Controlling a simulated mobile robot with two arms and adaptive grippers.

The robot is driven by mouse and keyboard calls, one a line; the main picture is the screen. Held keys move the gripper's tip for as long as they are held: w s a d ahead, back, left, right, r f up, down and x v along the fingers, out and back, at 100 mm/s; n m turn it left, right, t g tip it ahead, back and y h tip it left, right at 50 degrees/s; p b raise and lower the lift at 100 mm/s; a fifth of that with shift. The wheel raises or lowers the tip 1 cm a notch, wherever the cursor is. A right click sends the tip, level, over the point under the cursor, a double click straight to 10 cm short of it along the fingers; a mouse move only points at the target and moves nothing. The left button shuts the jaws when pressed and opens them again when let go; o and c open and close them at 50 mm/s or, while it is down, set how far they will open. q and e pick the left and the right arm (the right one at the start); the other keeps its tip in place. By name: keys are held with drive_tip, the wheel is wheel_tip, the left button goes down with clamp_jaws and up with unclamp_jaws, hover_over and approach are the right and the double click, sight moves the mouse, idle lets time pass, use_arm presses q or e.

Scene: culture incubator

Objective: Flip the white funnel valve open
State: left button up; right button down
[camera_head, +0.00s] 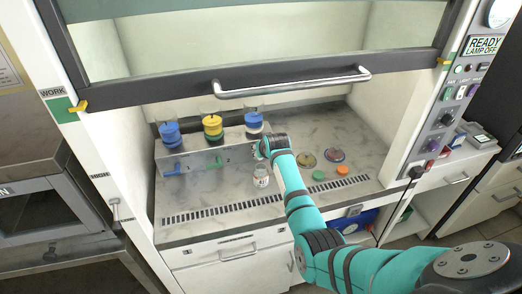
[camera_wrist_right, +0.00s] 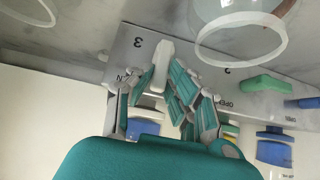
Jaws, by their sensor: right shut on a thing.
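My right gripper (camera_head: 260,151) reaches into the cabinet to the right end of the valve panel. In the right wrist view its fingers (camera_wrist_right: 161,80) are shut on the white valve lever (camera_wrist_right: 157,62), beside the number 3. In the head view my gripper hides that lever, below the blue-and-white funnel (camera_head: 254,121). The lever points across the panel face; its exact angle is hard to tell. The green lever (camera_head: 216,161) and blue lever (camera_head: 173,171) sit to the left, under the yellow funnel (camera_head: 212,126) and blue funnel (camera_head: 169,133). My left gripper is out of view.
A clear jar (camera_head: 261,178) stands just below my right gripper. Two dishes (camera_head: 306,160) (camera_head: 333,155), a green cap (camera_head: 318,175) and an orange cap (camera_head: 343,170) lie to its right. The raised sash with its handle (camera_head: 292,85) hangs above the opening.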

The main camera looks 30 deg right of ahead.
drive_tip(key=shift+f, duration=0.1)
drive_tip(key=c, duration=1.3)
unclamp_jaws()
drive_tip(key=v, duration=1.2)
drive_tip(key=shift+s, duration=0.1)
